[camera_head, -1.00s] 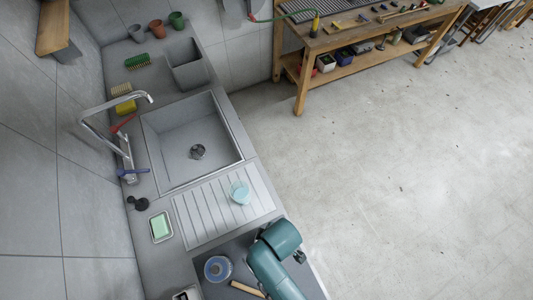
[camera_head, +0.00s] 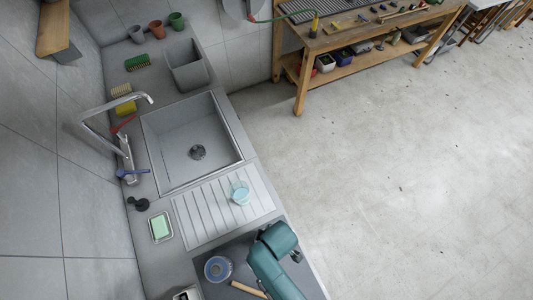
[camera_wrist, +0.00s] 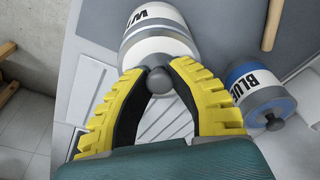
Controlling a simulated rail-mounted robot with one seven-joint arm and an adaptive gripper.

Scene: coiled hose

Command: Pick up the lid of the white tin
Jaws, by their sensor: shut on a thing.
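The white tin (camera_wrist: 150,20) stands at the top of the wrist view, with part of a black "W" label showing. Its pale lid (camera_wrist: 155,46) faces me, with a round grey knob (camera_wrist: 159,82) in the middle. My gripper (camera_wrist: 160,76) has its yellow and black fingers closed around the knob's neck. I cannot tell whether the lid is seated on the tin or raised from it. In the head view my arm hides the white tin and the gripper.
A blue-labelled tin (camera_wrist: 260,92) stands close on the right; it also shows in the head view (camera_head: 218,269). A wooden stick (camera_head: 248,289) lies near it. A light blue cup (camera_head: 240,193) stands on the ribbed drainboard (camera_head: 205,221), beside the sink (camera_head: 180,165).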

